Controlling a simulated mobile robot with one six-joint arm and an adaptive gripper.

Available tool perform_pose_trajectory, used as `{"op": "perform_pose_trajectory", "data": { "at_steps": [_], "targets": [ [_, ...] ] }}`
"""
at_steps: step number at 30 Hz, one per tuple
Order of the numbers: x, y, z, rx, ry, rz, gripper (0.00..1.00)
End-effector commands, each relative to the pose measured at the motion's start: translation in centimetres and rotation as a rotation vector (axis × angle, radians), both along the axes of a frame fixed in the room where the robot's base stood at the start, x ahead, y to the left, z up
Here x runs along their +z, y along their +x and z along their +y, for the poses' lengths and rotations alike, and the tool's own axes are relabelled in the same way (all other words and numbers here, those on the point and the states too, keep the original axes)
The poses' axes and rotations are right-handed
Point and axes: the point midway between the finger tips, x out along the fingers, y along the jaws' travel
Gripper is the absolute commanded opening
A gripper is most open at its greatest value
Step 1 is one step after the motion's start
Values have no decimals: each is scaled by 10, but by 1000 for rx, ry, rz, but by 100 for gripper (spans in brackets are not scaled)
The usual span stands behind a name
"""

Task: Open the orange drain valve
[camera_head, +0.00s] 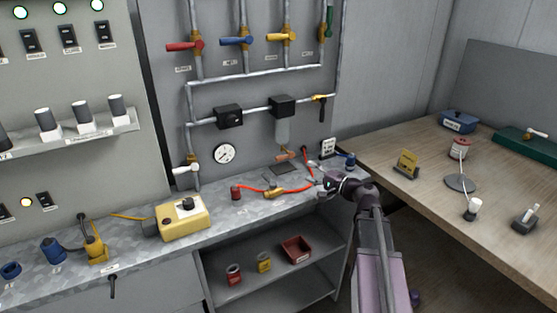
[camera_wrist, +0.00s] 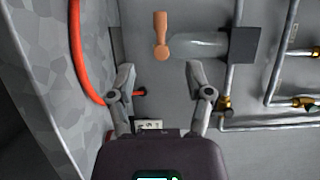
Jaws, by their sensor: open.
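The orange drain valve (camera_head: 284,155) sits under the clear filter bowl (camera_head: 282,130) on the grey wall panel. In the wrist view the orange handle (camera_wrist: 161,35) shows beyond my fingertips, in line with the gap between them, with the bowl (camera_wrist: 198,45) to its right. My gripper (camera_wrist: 160,78) is open with nothing between its fingers. In the head view my gripper (camera_head: 326,184) is over the right end of the metal bench, to the right of and below the valve, and apart from it.
A red hose (camera_head: 245,189) lies along the bench (camera_head: 220,210) and curves near my left finger in the wrist view (camera_wrist: 85,55). A pressure gauge (camera_head: 224,153) and a small sign (camera_head: 328,147) flank the valve. A wooden table (camera_head: 400,140) stands at right.

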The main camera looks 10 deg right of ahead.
Motion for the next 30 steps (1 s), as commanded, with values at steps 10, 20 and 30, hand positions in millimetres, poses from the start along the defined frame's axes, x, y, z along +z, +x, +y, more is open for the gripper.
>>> {"op": "perform_pose_trajectory", "data": {
  "at_steps": [10,20,30],
  "targets": [
    [0,26,20,2,0,0,66],
    [0,63,52,1,-1,1,66],
    [0,95,79,0,-1,1,66]
  ]
}}
